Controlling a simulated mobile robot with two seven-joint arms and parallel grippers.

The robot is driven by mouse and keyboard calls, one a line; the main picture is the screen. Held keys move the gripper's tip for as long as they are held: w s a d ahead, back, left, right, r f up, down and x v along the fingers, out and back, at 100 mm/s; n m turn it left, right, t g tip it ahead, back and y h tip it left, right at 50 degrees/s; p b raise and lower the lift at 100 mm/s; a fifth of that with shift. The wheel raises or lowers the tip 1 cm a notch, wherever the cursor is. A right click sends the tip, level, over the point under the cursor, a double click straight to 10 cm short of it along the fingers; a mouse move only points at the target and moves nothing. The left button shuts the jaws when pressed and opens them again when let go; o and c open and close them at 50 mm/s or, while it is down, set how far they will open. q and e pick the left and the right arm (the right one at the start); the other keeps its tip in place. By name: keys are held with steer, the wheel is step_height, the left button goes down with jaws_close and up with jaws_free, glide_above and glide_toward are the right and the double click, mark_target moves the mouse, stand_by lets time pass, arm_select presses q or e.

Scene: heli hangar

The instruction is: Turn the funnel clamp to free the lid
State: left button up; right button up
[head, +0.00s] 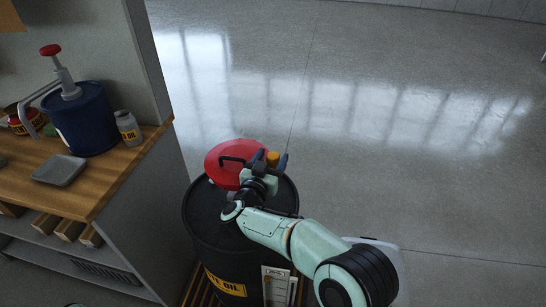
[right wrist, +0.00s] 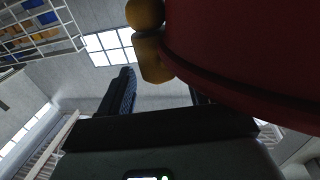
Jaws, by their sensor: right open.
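The red funnel lid (head: 222,166) with a black handle lies on top of the black oil drum (head: 210,225). The yellow clamp (head: 273,156) is at the lid's right edge. My right gripper (head: 271,164) is open at the clamp, its dark fingers on either side of it in the head view. In the right wrist view, the yellow clamp (right wrist: 148,55) is beyond the spread fingers and touches or nearly touches the red rim (right wrist: 245,60). The rim hides part of the right-hand finger. I cannot tell whether a finger touches the clamp. My left gripper is not in view.
A wooden workbench (head: 125,178) stands at the left with a blue pump container (head: 85,120), a small grey bottle (head: 127,128) and a grey tray (head: 59,170). A clipboard (head: 277,285) is at the drum's front. Open floor (head: 420,190) lies behind and to the right.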

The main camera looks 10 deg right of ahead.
steer(key=shift+x, duration=0.85)
steer(key=c, duration=0.9)
steer(key=shift+c, duration=0.2)
